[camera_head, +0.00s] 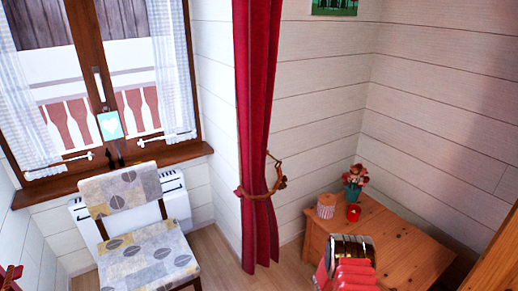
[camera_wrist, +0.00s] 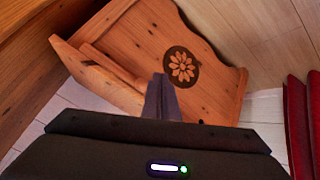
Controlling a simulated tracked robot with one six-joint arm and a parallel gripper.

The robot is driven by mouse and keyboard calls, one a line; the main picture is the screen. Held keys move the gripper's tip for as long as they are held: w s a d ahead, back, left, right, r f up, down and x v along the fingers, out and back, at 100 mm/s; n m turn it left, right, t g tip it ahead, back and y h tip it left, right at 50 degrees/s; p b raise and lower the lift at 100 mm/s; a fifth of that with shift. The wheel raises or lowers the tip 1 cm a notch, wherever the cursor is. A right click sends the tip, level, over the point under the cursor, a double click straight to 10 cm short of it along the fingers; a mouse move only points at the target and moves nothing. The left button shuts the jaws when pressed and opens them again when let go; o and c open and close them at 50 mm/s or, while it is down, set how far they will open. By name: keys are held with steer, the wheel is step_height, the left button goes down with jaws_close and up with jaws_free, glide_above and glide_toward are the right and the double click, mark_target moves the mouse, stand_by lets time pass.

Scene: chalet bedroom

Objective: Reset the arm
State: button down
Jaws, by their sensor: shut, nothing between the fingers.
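My gripper (camera_wrist: 162,80) shows in the wrist view, with its fingers together and nothing between them. It points at a wooden piece of furniture (camera_wrist: 215,75) with a dark round flower emblem (camera_wrist: 181,65). The fingers overlap the lower part of that furniture in the picture; I cannot tell how far away it is.
The head view shows a patterned chair (camera_head: 148,260) by the window, a red curtain (camera_head: 258,130) and a wooden chest (camera_head: 400,245). On the chest are a flower pot (camera_head: 353,190), a striped container (camera_head: 326,206) and a red cup (camera_head: 353,213).

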steer(key=s+r+n+g, duration=0.3)
steer(key=s+r+g, duration=0.3)
steer(key=s, duration=0.5)
steer(key=s+a+r+t+y, duration=0.2)
steer(key=s+a+r, duration=0.6)
steer(key=r, duration=1)
steer(key=s+a+r+n+t+y, duration=0.1)
steer(key=s+a+r, duration=0.6)
steer(key=r, duration=1.1)
steer(key=s+a+r+n+t+y, duration=0.1)
steer(key=s+a+r+t+y, duration=0.2)
steer(key=s+a+r, duration=0.5)
steer(key=s+r+y, duration=0.1)
steer(key=s+r, duration=0.2)
steer(key=r, duration=0.8)
steer(key=shift+s+a+t+y, duration=0.3)
